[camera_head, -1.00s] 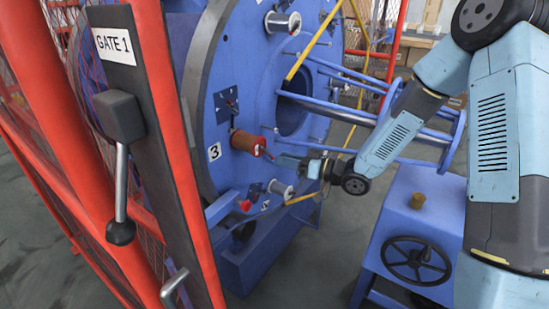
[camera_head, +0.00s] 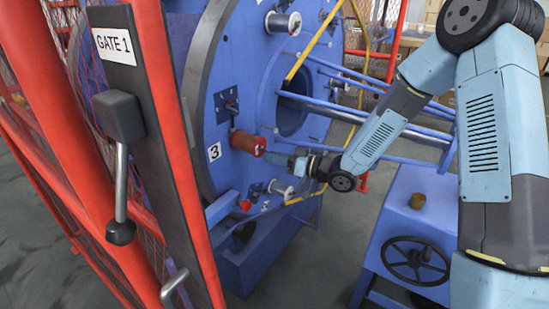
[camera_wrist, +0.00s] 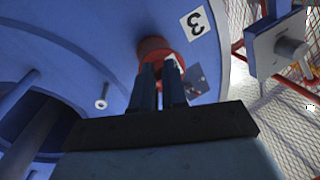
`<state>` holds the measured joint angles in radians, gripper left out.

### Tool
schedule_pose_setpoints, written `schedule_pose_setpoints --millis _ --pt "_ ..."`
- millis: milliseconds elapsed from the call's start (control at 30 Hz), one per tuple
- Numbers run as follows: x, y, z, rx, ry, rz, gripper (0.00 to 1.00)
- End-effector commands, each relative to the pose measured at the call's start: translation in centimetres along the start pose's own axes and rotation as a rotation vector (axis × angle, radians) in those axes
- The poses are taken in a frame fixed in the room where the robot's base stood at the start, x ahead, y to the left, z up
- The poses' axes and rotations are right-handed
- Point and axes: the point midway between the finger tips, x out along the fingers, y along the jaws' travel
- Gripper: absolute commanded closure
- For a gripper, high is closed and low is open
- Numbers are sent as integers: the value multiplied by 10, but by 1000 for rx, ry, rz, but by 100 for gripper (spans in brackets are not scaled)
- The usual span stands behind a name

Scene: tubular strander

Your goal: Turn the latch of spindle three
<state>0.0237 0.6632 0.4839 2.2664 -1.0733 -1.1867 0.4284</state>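Spindle three carries a red-brown reel (camera_head: 247,142) on the blue disc, beside the "3" label (camera_head: 214,152). In the wrist view the reel (camera_wrist: 152,47) lies just beyond my fingertips, with the "3" label (camera_wrist: 195,22) to its right. My gripper (camera_head: 269,156) points at the reel's outer end from the right. Its two fingers (camera_wrist: 161,72) overlap the reel's end in the wrist view, with a narrow gap between them. The latch at the spindle's end is mostly hidden by the fingers. I cannot tell whether they touch or grip it.
A red gate post (camera_head: 160,120) with a lever handle (camera_head: 121,195) stands at the left. Other spindles with pale reels (camera_head: 283,22) sit above and below. Blue tubes (camera_head: 400,128) pass behind my arm. A blue stand with a handwheel (camera_head: 415,260) is at the lower right.

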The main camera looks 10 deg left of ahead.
Motion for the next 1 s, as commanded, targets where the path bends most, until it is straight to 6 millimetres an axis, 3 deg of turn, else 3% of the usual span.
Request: schedule_pose_setpoints --millis 467,1000 --pt "-1 4 1 -4 29 -4 100" --pt "6 12 12 -59 276 -87 100"
